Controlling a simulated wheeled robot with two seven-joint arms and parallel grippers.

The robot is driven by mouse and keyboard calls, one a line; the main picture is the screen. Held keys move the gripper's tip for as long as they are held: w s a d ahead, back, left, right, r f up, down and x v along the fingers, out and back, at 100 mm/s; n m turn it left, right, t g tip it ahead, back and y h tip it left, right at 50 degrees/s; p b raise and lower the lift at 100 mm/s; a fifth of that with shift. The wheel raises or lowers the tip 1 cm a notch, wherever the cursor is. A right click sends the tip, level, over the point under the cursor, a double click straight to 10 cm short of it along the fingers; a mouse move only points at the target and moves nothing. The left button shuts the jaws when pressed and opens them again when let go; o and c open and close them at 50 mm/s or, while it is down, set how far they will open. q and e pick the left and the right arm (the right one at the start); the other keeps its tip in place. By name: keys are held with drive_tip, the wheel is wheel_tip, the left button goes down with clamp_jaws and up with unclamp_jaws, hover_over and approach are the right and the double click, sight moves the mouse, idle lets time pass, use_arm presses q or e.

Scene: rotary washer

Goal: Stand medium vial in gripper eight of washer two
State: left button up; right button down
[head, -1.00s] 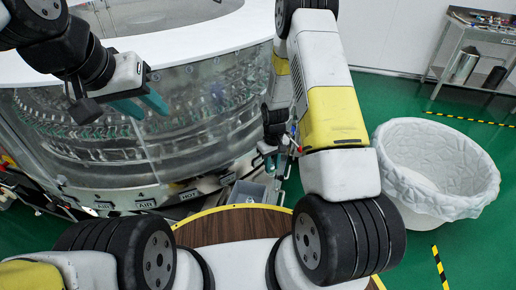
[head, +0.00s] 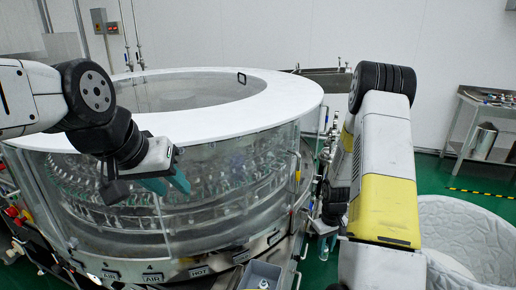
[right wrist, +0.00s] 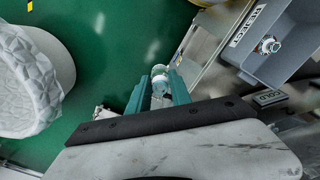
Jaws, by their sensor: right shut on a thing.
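The washer (head: 296,92) is a large round machine with a white top ring and clear walls. Rows of small grippers (head: 225,172) show inside it, too small to number. My left gripper (head: 167,184) is open and empty in front of the clear wall. My right gripper (head: 325,246) hangs low at the washer's right side. In the right wrist view its teal fingers are shut on a small clear vial (right wrist: 160,76), whose end shows between the fingertips.
A grey bin (head: 260,270) at the washer's front holds a small clear item, also seen in the right wrist view (right wrist: 268,46). A white-lined tub (head: 462,235) stands right. A metal cart (head: 470,118) and a sink (head: 328,82) are behind. Green floor lies open between tub and cart.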

drive_tip(key=w+a+r+m, duration=0.2)
drive_tip(key=a+r+m, duration=0.2)
drive_tip(key=a+r, duration=0.85)
drive_tip(key=s+d+f+n, duration=0.3)
drive_tip(key=d+f+n, duration=0.2)
drive_tip(key=d+f, duration=1)
drive_tip(key=w+a, duration=0.3)
drive_tip(key=a, duration=0.6)
drive_tip(key=w+a, duration=0.4)
drive_tip(key=a, duration=0.4)
drive_tip(key=shift+w+a+f, duration=0.1)
drive_tip(key=shift+a+f, duration=0.1)
drive_tip(key=shift+f, duration=1.05)
drive_tip(key=shift+s+a+f, duration=0.1)
drive_tip(key=shift+a+f, duration=0.15)
drive_tip(key=shift+f, duration=1)
drive_tip(key=shift+w+a+f, duration=0.1)
drive_tip(key=shift+a+f, duration=0.1)
drive_tip(key=shift+f, duration=1.05)
drive_tip(key=shift+f, duration=0.1)
drive_tip(key=c, duration=1.2)
unclamp_jaws()
drive_tip(key=shift+o, duration=0.2)
